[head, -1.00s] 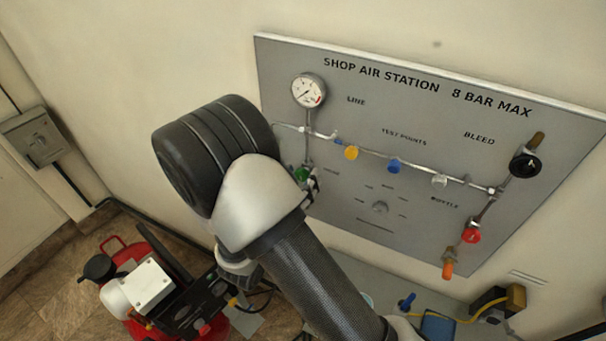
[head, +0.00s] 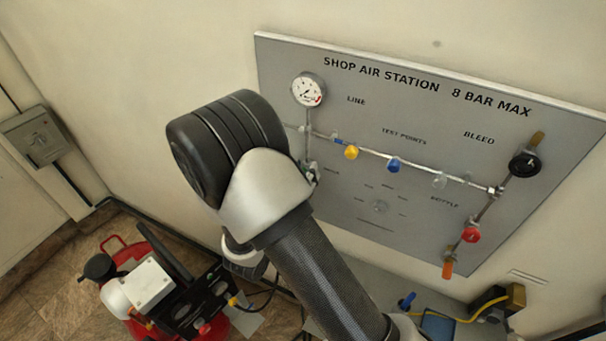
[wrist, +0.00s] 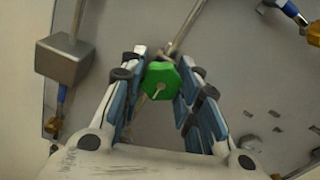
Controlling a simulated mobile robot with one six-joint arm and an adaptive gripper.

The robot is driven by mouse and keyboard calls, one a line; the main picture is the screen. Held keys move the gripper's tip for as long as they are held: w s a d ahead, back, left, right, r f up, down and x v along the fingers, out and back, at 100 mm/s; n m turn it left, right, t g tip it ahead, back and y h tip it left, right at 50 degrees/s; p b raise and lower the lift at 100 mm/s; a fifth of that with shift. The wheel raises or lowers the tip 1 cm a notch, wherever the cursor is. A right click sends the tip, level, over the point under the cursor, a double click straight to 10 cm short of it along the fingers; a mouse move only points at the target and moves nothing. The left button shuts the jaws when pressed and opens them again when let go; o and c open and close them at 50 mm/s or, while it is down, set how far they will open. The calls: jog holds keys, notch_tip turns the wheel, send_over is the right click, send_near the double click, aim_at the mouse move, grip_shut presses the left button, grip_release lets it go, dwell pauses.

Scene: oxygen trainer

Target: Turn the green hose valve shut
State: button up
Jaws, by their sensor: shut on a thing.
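The green hose valve (wrist: 162,80) shows in the wrist view as a green faceted knob with a pale line on its face. It sits at the end of a metal pipe on the grey panel. My gripper (wrist: 165,74) has one finger on each side of the knob and is shut on it. In the head view, my wrist and forearm hide the green knob. Only a small part of my gripper (head: 313,174) shows there, at the panel's left side below the gauge.
The grey panel (head: 450,120) carries a pressure gauge (head: 308,90), yellow (head: 351,152), blue (head: 394,165) and red (head: 471,235) knobs, and a black bleed knob (head: 525,164). A red machine (head: 150,325) stands on the floor at lower left. A grey block (wrist: 65,60) shows in the wrist view.

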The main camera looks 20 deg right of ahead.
jog(key=shift+c, duration=1.2)
jog(key=shift+f+m+b, duration=0.15)
jog(key=shift+m+b, duration=0.75)
jog(key=shift+b, duration=0.1)
jog(key=shift+m+b, duration=0.5)
jog(key=shift+m, duration=0.2)
jog(key=o, duration=1.1)
jog(key=v, duration=1.2)
